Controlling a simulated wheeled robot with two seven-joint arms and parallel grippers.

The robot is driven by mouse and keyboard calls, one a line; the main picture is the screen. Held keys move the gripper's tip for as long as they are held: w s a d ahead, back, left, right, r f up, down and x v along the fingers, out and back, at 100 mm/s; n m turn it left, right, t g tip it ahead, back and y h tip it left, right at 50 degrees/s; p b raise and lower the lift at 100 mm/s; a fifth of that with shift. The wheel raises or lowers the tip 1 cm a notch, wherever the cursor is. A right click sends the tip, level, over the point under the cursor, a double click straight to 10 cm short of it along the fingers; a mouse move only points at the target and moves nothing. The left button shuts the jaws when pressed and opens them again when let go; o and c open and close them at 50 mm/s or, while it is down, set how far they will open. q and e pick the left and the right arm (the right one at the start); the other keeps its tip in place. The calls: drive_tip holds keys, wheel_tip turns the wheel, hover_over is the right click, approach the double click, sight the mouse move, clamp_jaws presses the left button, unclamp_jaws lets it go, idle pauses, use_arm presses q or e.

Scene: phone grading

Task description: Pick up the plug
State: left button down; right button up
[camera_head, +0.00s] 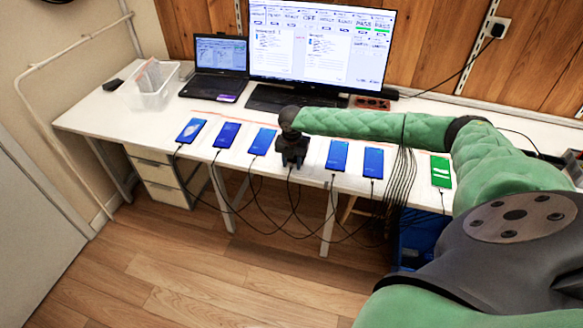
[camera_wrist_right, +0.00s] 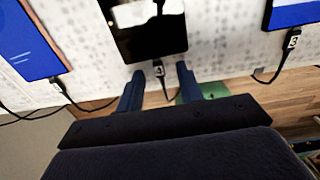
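In the right wrist view a black plug (camera_wrist_right: 158,69) sits at the near edge of a phone with a dark screen (camera_wrist_right: 148,30), its cable hanging down. My right gripper (camera_wrist_right: 160,76) is open. Its two blue fingers stand on either side of the plug, with gaps visible on both sides. In the head view my right gripper (camera_head: 292,158) is over the front edge of the white table, in the middle of the phone row. It hides the phone and plug there. My left gripper is in neither view.
Blue-screen phones (camera_head: 191,131) with cables lie along the front of the white table (camera_head: 100,115), on both sides of my gripper. A green-screen phone (camera_head: 441,172) lies at the right. A laptop (camera_head: 220,65), monitor (camera_head: 322,45) and clear bin (camera_head: 155,85) stand behind.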

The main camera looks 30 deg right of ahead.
drive_tip(key=shift+f+p, duration=0.25)
drive_tip(key=shift+p, duration=0.05)
idle(0.5)
clamp_jaws()
